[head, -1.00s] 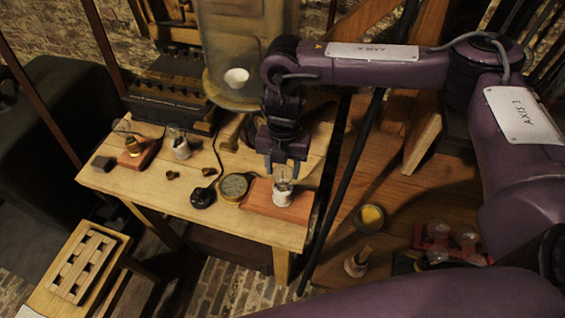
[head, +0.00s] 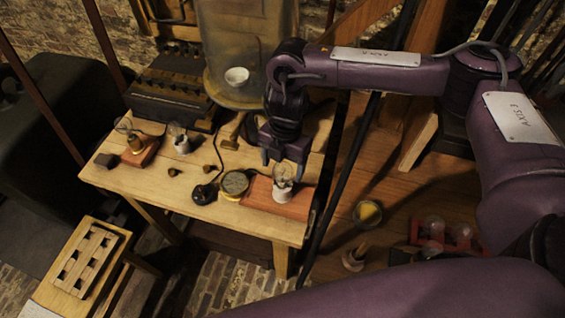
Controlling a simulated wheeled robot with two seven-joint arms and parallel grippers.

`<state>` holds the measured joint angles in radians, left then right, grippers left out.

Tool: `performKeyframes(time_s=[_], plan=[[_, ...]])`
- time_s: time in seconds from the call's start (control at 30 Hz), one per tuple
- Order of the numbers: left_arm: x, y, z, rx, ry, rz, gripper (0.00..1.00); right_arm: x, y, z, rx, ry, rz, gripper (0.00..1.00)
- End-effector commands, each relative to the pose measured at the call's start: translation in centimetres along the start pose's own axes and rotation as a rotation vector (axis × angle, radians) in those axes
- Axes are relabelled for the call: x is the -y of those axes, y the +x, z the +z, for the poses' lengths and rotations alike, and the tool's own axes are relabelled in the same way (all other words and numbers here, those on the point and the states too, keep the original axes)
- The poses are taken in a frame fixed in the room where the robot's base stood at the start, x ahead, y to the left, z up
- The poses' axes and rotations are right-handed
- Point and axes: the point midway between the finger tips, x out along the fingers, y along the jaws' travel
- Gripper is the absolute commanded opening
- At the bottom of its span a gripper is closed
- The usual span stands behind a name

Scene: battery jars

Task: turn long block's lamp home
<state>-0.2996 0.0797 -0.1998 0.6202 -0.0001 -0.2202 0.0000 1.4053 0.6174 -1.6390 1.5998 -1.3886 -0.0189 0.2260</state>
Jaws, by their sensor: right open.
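The long reddish block (head: 259,193) lies at the right end of the wooden table. A clear glass lamp (head: 284,172) stands upright in a white socket (head: 282,191) on this block. My right gripper (head: 284,163) is open, pointing down, with its fingers just above and behind the lamp's glass. From this angle I cannot tell whether a finger touches the glass. How far the lamp is screwed in is too small to tell. My left gripper is not in view.
A round brass-rimmed gauge (head: 235,184) sits next to the block's left end. A black knob-like piece (head: 203,194) with a cable is further left. A shorter block (head: 140,152) with a lamp and another white-based lamp (head: 181,142) stand at the left.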

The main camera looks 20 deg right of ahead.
Motion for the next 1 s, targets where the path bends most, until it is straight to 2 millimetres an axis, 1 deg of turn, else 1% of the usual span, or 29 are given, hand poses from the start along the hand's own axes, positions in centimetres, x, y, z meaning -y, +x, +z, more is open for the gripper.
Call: performKeyframes(time_s=[0.17,0.27,0.37,0.4,0.5,0.7,0.8,1.0], plan=[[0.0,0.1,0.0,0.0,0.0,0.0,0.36,0.0,-0.1,0.0,0.0,-0.001,0.001,0.73],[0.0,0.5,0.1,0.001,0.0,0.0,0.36,-0.1,-0.9,0.1,0.002,-0.001,0.003,0.73],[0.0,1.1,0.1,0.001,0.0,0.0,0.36,-0.1,-2.4,0.1,0.002,-0.002,0.004,0.73],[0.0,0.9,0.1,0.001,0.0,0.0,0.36,-0.1,-3.3,0.1,0.005,-0.002,0.004,0.73],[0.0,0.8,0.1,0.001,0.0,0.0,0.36,-0.1,-5.0,0.1,0.005,-0.002,0.003,0.73],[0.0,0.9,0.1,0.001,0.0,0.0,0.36,-0.1,-7.2,0.1,0.003,-0.001,0.002,0.73],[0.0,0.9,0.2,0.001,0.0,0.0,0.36,0.0,-7.7,0.0,0.001,0.0,0.0,0.73],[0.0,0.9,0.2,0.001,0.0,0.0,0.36,0.0,-7.8,0.0,0.0,0.0,-0.001,0.73]])
